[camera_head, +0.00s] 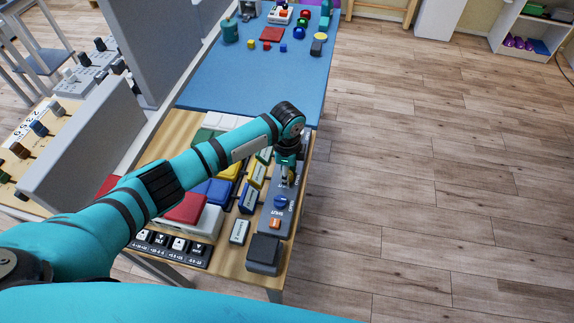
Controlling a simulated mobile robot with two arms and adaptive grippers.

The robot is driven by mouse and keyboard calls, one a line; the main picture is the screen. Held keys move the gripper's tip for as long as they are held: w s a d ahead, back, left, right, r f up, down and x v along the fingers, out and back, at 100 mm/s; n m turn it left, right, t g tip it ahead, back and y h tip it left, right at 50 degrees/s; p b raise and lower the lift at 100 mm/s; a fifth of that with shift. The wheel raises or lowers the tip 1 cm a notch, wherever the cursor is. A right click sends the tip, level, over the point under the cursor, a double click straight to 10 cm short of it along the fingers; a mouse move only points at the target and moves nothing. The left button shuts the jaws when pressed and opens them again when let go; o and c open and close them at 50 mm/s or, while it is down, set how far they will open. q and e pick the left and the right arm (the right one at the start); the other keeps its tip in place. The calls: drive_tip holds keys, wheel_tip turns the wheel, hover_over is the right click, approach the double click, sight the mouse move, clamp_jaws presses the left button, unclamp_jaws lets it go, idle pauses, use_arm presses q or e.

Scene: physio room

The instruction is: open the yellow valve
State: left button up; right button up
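A grey valve panel (276,222) lies along the right edge of the wooden table. A blue valve knob (281,203) with lettering beside it is in plain sight on it. My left arm reaches in from the left, and my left gripper (286,177) points down at the panel just beyond the blue knob. A small yellowish part (292,178) shows at its fingertips. It may be the yellow valve, mostly hidden by the gripper. I cannot tell whether the fingers touch it or how far they are closed. My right gripper is not in view.
Coloured blocks, including a red one (186,208) and a blue one (214,190), and labelled pieces lie left of the panel. A dark grey block (264,252) sits at the near corner. The blue mat (262,85) beyond holds several small objects. The floor at right is clear.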

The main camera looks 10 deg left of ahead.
use_arm(q)
drive_tip(key=shift+r+n+p, duration=0.15)
drive_tip(key=shift+n+p, duration=1.15)
drive_tip(key=shift+n, duration=0.6)
drive_tip(key=shift+w, duration=0.1)
drive_tip(key=o, duration=1.2)
drive_tip(key=shift+c, duration=0.2)
drive_tip(key=shift+r, duration=0.1)
wheel_tip(320, 180, up, 12)
drive_tip(key=shift+f, duration=0.25)
